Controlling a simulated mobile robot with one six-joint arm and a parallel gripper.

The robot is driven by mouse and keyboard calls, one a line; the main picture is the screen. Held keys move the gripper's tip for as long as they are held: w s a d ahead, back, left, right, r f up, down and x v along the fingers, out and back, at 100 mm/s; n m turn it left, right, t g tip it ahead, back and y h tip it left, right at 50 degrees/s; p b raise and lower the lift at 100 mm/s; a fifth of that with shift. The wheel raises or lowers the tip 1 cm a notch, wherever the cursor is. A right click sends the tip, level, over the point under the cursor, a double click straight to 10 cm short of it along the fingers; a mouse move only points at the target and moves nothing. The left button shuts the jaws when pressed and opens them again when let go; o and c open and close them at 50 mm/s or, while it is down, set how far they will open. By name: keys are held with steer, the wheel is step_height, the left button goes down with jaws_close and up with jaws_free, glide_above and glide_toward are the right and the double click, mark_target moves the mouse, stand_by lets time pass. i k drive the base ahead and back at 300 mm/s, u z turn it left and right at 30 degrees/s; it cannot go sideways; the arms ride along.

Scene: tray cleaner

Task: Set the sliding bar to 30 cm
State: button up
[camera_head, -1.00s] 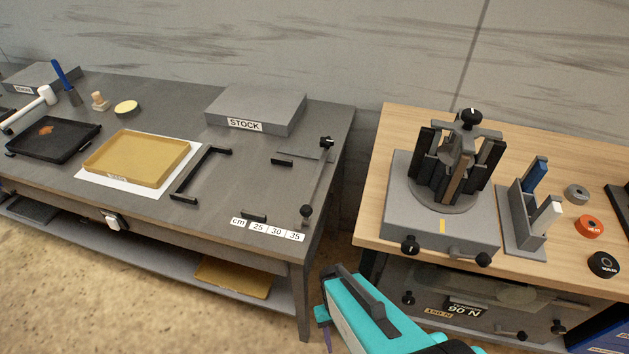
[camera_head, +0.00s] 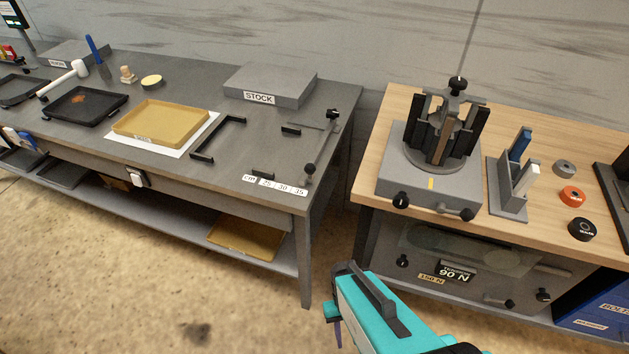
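The sliding bar (camera_head: 321,143) is a thin dark rod with a black knob at each end, near the right edge of the grey table. Its near knob (camera_head: 310,168) is beside the 35 end of the white scale strip (camera_head: 275,185), which reads cm, 25, 30, 35. A black U-shaped bracket (camera_head: 222,137) lies left of the bar. Small black blocks sit between them, at the back (camera_head: 291,130) and by the scale (camera_head: 263,175). My teal arm end with my gripper (camera_head: 335,322) is low in front, apart from the table; its fingers are not clear.
A STOCK block (camera_head: 269,85) stands behind the bar. A yellow tray (camera_head: 160,122) on white paper and a black tray (camera_head: 85,104) lie left. A wooden bench (camera_head: 540,180) with a clamp fixture (camera_head: 440,130) stands right, across a narrow gap. The floor in front is clear.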

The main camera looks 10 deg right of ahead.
mark_target(309, 168)
steer(key=z, duration=0.5)
steer(key=k, duration=0.25)
steer(key=u, duration=3)
steer(key=k, duration=1.45)
steer(key=z, duration=0.05)
